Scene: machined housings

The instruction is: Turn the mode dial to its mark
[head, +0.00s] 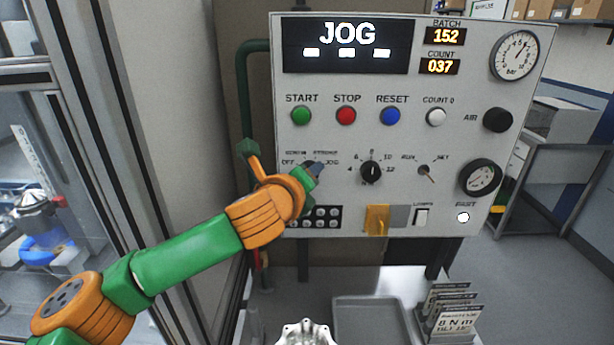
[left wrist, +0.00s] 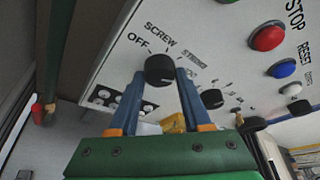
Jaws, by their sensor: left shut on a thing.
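The mode dial (left wrist: 159,69) is a black knob on the grey control panel (head: 400,205), with OFF, SCREW and JOG labels around it. In the head view it is mostly hidden behind my left gripper (head: 313,170). In the left wrist view the two blue fingers of my left gripper (left wrist: 160,76) are on either side of the dial, shut on it. Its pointer cannot be made out. The display (head: 347,45) reads JOG. My right gripper is not in view.
Start (head: 301,115), stop (head: 346,115) and reset (head: 391,115) buttons sit above the dial. A numbered knob (head: 371,171) and a key switch (head: 425,171) are to its right. A yellow latch (head: 377,219) is below. A tray (head: 370,320) and a metal housing (head: 305,334) stand on the bench.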

